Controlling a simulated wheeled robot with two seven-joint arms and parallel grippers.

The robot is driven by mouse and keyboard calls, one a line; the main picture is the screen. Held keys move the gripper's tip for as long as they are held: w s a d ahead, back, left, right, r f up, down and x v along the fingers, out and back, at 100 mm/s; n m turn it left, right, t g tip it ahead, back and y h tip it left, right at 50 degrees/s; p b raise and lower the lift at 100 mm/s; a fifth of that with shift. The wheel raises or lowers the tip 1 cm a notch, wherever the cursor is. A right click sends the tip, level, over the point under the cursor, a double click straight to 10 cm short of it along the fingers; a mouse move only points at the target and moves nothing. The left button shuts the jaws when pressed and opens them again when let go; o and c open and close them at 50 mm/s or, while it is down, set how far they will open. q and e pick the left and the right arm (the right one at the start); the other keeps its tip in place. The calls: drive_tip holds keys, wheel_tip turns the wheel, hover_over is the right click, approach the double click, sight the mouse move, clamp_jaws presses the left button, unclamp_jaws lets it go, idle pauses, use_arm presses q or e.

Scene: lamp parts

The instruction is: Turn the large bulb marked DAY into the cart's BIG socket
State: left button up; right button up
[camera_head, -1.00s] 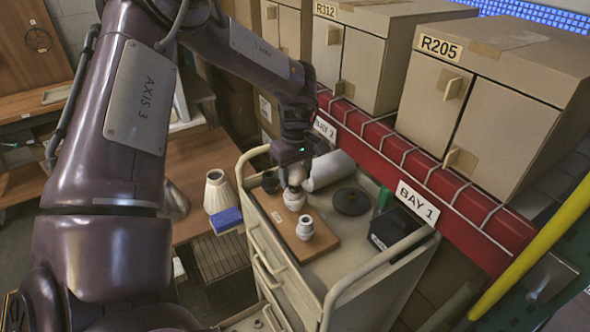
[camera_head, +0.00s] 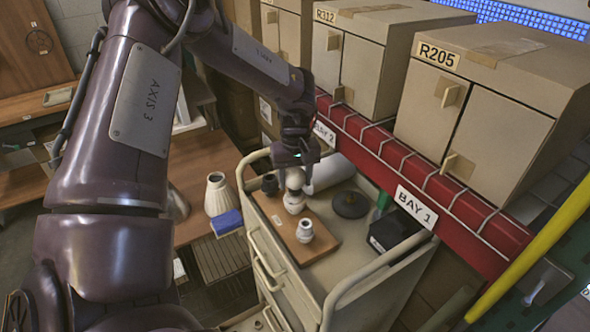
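A round white bulb (camera_head: 295,179) stands upright at a white socket (camera_head: 294,202) on the brown board (camera_head: 275,213) on the cart. Its marking is too small to read, and I cannot tell how deep it sits. My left gripper (camera_head: 300,184) points down at the bulb from above, with a finger showing on its right side. The gripper's body hides the bulb's top, so I cannot tell whether the fingers press on it. A second white socket (camera_head: 305,230) stands nearer on the board, and a dark socket (camera_head: 270,184) at its far left. My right gripper is out of view.
The cart (camera_head: 335,290) also carries a white cylinder (camera_head: 333,170), a dark round disc (camera_head: 350,204) and a black box (camera_head: 391,232). A cream vase-like shade (camera_head: 217,194) and a blue block (camera_head: 227,222) are left of it. The red shelf beam (camera_head: 440,186) runs close behind.

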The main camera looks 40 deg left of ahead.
use_arm(q)
drive_tip(key=o, duration=0.3)
